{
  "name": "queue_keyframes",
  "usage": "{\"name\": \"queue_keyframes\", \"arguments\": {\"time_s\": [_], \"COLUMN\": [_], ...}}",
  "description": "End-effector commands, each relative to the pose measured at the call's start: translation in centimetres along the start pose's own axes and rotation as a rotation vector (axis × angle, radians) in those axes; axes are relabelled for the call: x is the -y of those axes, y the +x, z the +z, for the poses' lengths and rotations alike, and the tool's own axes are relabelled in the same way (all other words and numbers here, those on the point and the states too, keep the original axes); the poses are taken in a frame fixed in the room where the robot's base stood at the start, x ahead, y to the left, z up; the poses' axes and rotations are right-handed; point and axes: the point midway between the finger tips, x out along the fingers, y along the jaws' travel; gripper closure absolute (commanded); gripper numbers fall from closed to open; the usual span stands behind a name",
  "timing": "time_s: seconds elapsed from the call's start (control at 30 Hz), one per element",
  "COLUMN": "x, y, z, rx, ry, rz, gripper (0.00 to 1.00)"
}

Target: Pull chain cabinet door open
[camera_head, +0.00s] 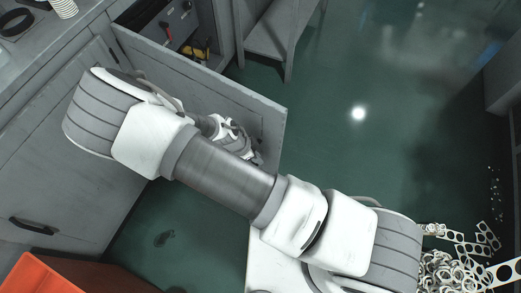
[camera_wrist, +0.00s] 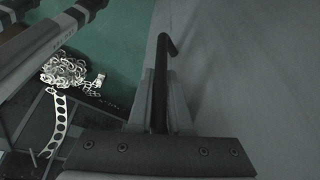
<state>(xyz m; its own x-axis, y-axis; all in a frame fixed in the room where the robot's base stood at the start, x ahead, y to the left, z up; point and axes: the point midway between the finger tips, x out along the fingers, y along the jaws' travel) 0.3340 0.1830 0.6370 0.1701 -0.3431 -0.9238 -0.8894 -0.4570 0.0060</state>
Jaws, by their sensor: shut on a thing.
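The grey cabinet door (camera_head: 225,85) stands swung out from the cabinet, with tools showing in the interior behind it. In the wrist view, the door face (camera_wrist: 235,75) fills the right side. Its dark bar handle (camera_wrist: 158,85) runs between the two fingers of my gripper (camera_wrist: 160,98), which is shut on it. In the head view my gripper (camera_head: 245,145) is at the near side of the door, partly hidden by my arm; the handle cannot be made out there.
A second cabinet front with a dark handle (camera_head: 33,226) is at lower left, above an orange box (camera_head: 60,275). A grey bench (camera_head: 280,35) stands behind the door. Perforated metal scrap (camera_head: 450,270) lies at lower right. Green floor (camera_head: 370,150) is clear right of the door.

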Motion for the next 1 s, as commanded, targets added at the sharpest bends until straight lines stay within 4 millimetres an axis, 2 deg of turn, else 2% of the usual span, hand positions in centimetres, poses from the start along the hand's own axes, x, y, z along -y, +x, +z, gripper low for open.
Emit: {"name": "queue_keyframes", "arguments": {"time_s": [0.37, 0.4, 0.43, 0.77, 0.87, 1.0], "x": [0.0, 0.0, 0.0, 0.0, 0.0, 0.1], "y": [-0.1, -0.1, -0.1, -0.2, -1.1, -3.8], "z": [0.0, 0.0, 0.0, 0.0, 0.0, 0.0], "rx": [0.000, 0.000, 0.000, 0.000, 0.000, 0.001], "ry": [0.004, 0.004, 0.004, 0.001, 0.000, 0.000], "rz": [0.001, 0.001, 0.001, 0.000, -0.002, -0.004], "gripper": [1.00, 0.75, 0.70, 0.70, 0.70, 0.70]}}
